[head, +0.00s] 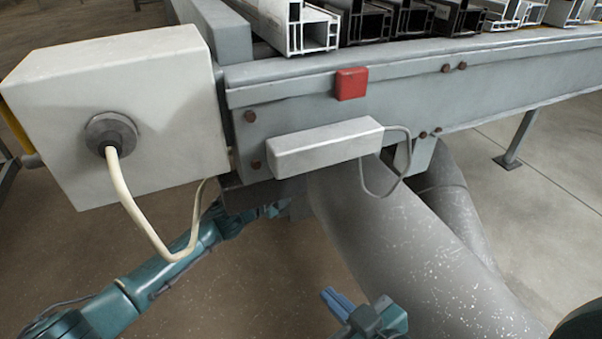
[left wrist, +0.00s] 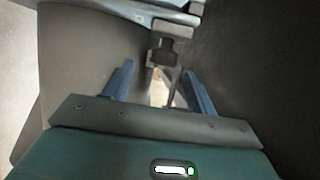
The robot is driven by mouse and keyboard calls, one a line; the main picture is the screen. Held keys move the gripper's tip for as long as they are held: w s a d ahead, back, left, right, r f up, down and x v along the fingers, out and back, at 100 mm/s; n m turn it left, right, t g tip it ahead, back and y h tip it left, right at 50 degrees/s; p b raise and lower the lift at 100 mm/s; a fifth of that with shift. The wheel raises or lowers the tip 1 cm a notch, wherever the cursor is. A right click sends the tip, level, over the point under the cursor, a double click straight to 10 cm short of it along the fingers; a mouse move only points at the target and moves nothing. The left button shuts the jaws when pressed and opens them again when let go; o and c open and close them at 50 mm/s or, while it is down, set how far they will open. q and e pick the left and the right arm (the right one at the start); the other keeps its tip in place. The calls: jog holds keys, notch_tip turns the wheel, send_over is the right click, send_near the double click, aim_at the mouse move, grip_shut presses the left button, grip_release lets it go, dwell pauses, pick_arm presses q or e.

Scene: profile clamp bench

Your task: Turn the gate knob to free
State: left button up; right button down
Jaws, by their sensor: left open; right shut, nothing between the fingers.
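No part clearly marked as the gate knob shows in the head view. In the left wrist view, a dark block-like fitting with a grey top (left wrist: 172,42) stands ahead of my left gripper (left wrist: 160,82); I cannot tell whether it is the gate knob. The left gripper's blue fingers are apart, with the fitting's lower part appearing between them; contact cannot be judged. In the head view my left arm reaches under the bench edge, and its fingers are hidden there. My right gripper (head: 336,300) is shut and empty, low in front of the large grey pipe.
The grey bench rail (head: 420,100) carries several window profiles (head: 400,18), a red block (head: 351,84) and a pale bar-shaped box (head: 325,147) with a cable. A white box (head: 165,130) with a looping cable hangs at left. Large grey pipes (head: 400,235) run below.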

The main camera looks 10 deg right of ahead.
pick_arm(q)
jog(key=shift+x, duration=0.8)
pick_arm(e)
jog(key=shift+w+t, duration=0.15)
jog(key=shift+t, duration=0.15)
pick_arm(q)
jog(key=shift+c, duration=0.3)
